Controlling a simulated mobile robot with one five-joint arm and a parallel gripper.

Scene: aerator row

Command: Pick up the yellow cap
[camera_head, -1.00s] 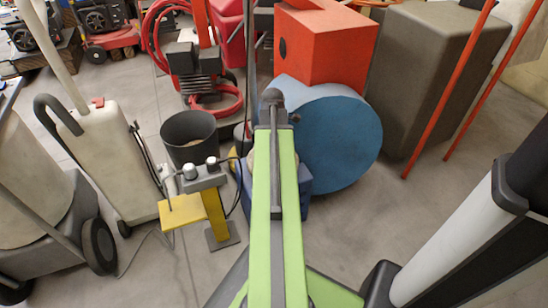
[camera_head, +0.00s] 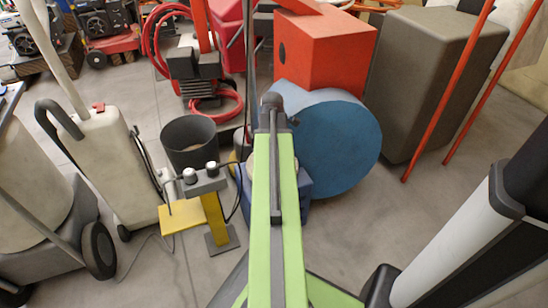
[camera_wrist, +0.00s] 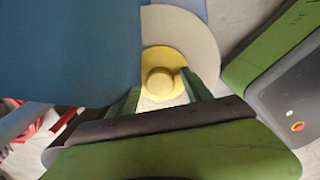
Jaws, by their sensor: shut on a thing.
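The yellow cap (camera_wrist: 160,82) shows in the wrist view as a round knob with a wider yellow rim around it. It lies against a pale beige disc (camera_wrist: 197,35) beside a large blue surface. The two green fingers of my gripper (camera_wrist: 159,88) reach up to it from left and right and are shut on it. The cap looks still against the disc; I cannot tell whether there is a gap behind it. In the head view my green arm hides the fingers and the cap.
A blue drum (camera_head: 335,140) and an orange-red box (camera_head: 325,45) stand just right of my arm. A dark bin (camera_head: 190,140) and a yellow stand with a grey box and knobs (camera_head: 205,182) are close on the left.

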